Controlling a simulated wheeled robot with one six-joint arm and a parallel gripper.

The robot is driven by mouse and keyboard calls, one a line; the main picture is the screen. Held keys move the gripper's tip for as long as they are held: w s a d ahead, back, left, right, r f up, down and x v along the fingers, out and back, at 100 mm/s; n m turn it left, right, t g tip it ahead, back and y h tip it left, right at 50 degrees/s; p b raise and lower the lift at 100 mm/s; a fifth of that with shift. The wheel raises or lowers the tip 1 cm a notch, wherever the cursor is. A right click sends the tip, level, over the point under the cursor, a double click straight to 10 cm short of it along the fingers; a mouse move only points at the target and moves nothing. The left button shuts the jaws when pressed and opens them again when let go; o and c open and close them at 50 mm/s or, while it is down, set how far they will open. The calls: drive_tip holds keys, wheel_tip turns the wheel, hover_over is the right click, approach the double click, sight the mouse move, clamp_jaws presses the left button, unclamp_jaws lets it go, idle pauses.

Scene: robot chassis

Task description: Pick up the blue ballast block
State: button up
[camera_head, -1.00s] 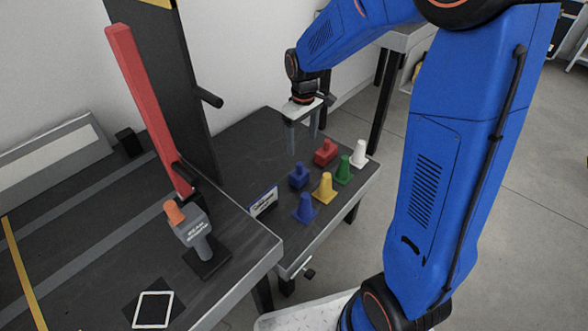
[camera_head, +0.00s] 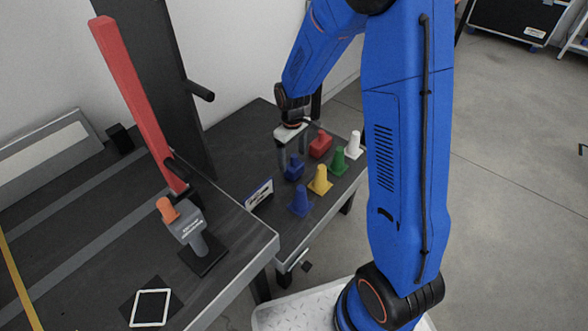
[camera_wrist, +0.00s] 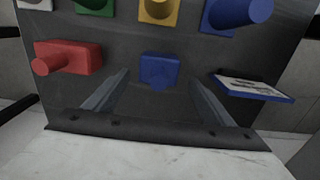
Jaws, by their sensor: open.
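My gripper (camera_head: 295,163) is open and empty, pointing down right at the block. In the wrist view my gripper (camera_wrist: 159,80) shows a finger on each side of the block, with a gap to both. The gripper partly hides the block in the head view; whether the tips reach beside it is unclear.
A red block (camera_head: 319,146) stands close by, also left of the fingers in the wrist view (camera_wrist: 75,57). A small sign (camera_head: 259,194) stands left.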

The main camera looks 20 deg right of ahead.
sight(294, 166)
drive_tip(key=shift+s+d+f, duration=0.1)
drive_tip(key=shift+d+f, duration=0.05)
drive_tip(key=shift+f, duration=1.25)
drive_tip(key=shift+d+f, duration=0.1)
drive_tip(key=shift+f, duration=1.3)
clamp_jaws()
